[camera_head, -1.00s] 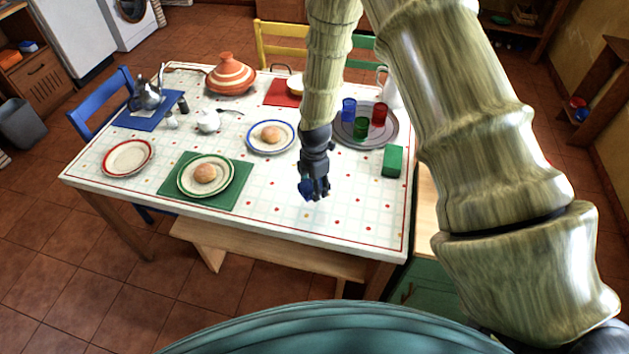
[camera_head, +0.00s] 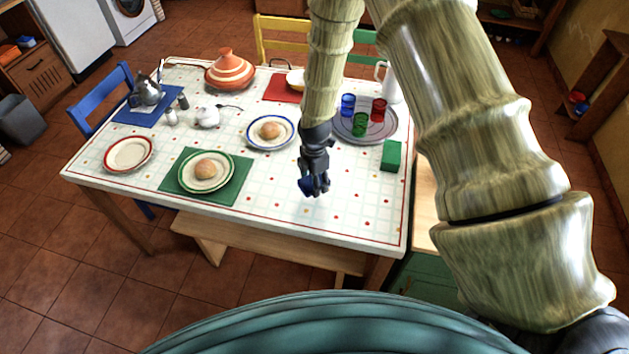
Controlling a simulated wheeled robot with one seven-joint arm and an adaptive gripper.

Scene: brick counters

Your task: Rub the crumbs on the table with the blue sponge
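My gripper (camera_head: 314,188) is over the front right part of the white checked table (camera_head: 280,215). A small blue thing, which looks like the blue sponge (camera_head: 305,187), shows between and left of its fingers; the gripper appears shut on it. The fingers hide most of the sponge. It is at or just above the tabletop; I cannot tell whether it touches. Small red and tan specks dot the cloth around the gripper; I cannot tell which are crumbs and which belong to the pattern.
A green block (camera_head: 391,156) lies right of the gripper. Behind it, a grey tray (camera_head: 375,136) holds red, green and blue glasses. A plate with a bun (camera_head: 270,131) stands left, and another plate (camera_head: 206,173) lies on a green mat. The front right tabletop is mostly clear.

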